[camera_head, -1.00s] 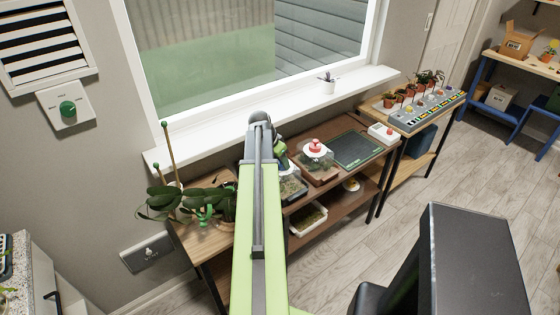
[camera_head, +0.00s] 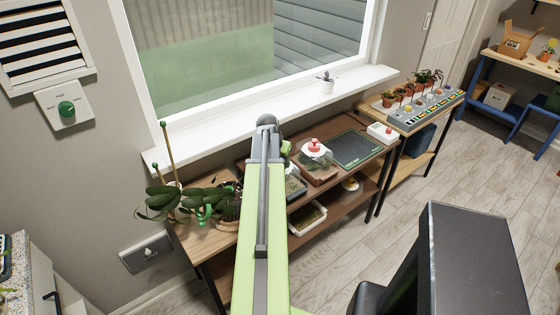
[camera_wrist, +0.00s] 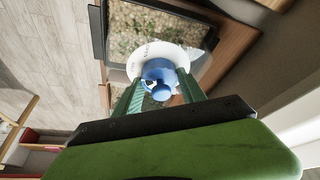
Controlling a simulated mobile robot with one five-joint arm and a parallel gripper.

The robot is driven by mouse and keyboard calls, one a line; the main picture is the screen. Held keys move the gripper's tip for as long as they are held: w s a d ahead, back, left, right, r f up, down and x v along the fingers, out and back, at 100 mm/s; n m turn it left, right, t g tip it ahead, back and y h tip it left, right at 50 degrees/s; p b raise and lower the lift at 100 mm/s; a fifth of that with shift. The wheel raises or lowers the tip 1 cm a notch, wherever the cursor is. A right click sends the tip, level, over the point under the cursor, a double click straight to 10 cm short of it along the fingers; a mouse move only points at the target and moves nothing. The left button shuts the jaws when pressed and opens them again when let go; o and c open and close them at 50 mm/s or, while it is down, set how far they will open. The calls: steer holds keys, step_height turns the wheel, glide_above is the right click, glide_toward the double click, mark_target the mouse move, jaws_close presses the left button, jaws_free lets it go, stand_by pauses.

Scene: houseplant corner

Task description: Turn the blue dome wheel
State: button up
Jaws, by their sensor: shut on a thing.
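The blue dome wheel (camera_wrist: 160,75) sits on a white round dial plate (camera_wrist: 176,53) in the wrist view. The plate is on the clear lid of a dark-framed terrarium (camera_wrist: 127,30). My gripper (camera_wrist: 158,88) has its two green fingers on either side of the blue wheel, shut on it. In the head view my arm hides the wheel and my fingertips; part of the terrarium (camera_head: 296,187) shows just right of the arm.
A glass dome with a red knob (camera_head: 314,146) stands on the bench to the right, near a dark green mat (camera_head: 355,149). A potted orchid (camera_head: 170,201) stands to the left. The window sill (camera_head: 215,132) runs behind the bench.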

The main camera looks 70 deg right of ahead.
steer(key=o, duration=1.4)
steer(key=shift+r, duration=0.1)
steer(key=p+v, duration=1.6)
steer(key=v, duration=0.1)
steer(key=shift+r, duration=0.15)
steer(key=shift+s, duration=0.1)
